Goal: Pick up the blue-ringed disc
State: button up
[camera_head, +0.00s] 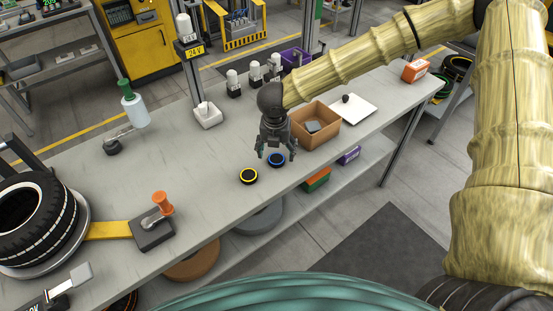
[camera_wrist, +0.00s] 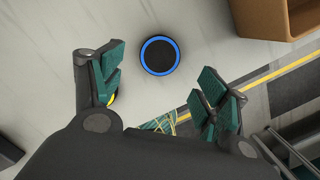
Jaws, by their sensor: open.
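The blue-ringed disc (camera_head: 277,160) is black with a blue rim and lies flat on the grey workbench (camera_head: 165,185) near its front edge. It also shows in the wrist view (camera_wrist: 160,55), ahead of and between my fingers. My gripper (camera_head: 276,154) is open and empty, pointing down above the disc. In the wrist view its green-padded fingers (camera_wrist: 162,95) stand wide apart, and neither appears to touch the disc. A yellow-ringed disc (camera_head: 249,176) lies just left of the blue one; in the wrist view the left finger mostly hides it.
A cardboard box (camera_head: 315,137) with a grey item inside stands close right of my gripper. A white board (camera_head: 352,108) lies beyond it. A post with a white base (camera_head: 207,115) and several small white-topped items (camera_head: 233,84) stand behind. A tyre (camera_head: 35,215) and orange-handled clamp (camera_head: 160,210) are at left.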

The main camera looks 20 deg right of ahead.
aim_at(277, 158)
jog(key=shift+w+d+f+p, duration=0.1)
jog(key=shift+w+f+p, duration=0.2)
jog(key=shift+f, duration=0.45)
jog(key=shift+w+d+f+p, duration=0.15)
jog(key=shift+f+p, duration=0.25)
jog(key=shift+f, duration=0.4)
jog(key=shift+w+f+p, duration=0.2)
jog(key=shift+f+p, duration=0.15)
jog(key=shift+f, duration=0.4)
jog(key=c, duration=1.1)
jog(key=shift+r, duration=0.15)
